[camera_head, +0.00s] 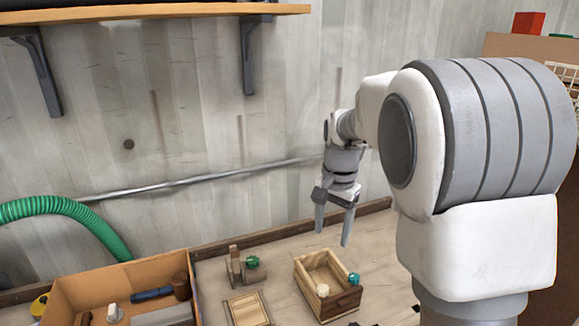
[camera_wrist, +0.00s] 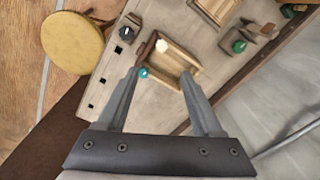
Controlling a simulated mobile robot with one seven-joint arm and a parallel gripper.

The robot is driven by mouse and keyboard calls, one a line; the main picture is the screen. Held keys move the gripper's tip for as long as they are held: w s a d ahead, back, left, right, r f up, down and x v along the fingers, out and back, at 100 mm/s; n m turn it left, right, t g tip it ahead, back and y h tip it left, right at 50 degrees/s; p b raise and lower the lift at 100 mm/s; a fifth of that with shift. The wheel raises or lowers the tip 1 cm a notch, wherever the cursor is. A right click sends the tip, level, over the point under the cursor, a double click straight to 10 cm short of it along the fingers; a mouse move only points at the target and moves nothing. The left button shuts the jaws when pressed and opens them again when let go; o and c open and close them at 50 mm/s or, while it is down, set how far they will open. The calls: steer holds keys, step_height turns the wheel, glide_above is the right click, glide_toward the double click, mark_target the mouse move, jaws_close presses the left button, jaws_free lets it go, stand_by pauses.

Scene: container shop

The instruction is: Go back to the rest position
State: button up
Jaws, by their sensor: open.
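My gripper (camera_head: 334,222) is open and empty, with its two fingers pointing down above the workbench. In the head view it hangs above and slightly behind a small wooden box (camera_head: 344,301). In the wrist view the fingers (camera_wrist: 160,88) spread wide on either side of the box (camera_wrist: 183,76), with clear space between the gripper and the box. The box has an open compartment, a teal knob (camera_head: 354,279) and a pale round knob (camera_head: 322,290).
Left of the box are a small wooden block fixture (camera_head: 236,268) with a green knob and a square wooden frame (camera_head: 248,309). An orange-brown tool tray (camera_head: 70,286) stands further left. A shelf (camera_head: 150,13) hangs above. A yellow round stool (camera_wrist: 72,42) stands beside the bench.

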steer(key=s+r+n+t, duration=0.2)
steer(key=s+r+n, duration=0.1)
steer(key=s, duration=0.9)
steer(key=s+r+n+t, duration=0.3)
steer(key=s+n, duration=0.2)
steer(key=s, duration=0.7)
steer(key=shift+r+n, duration=0.25)
steer(key=shift+n, duration=0.05)
steer(key=shift+s, duration=0.1)
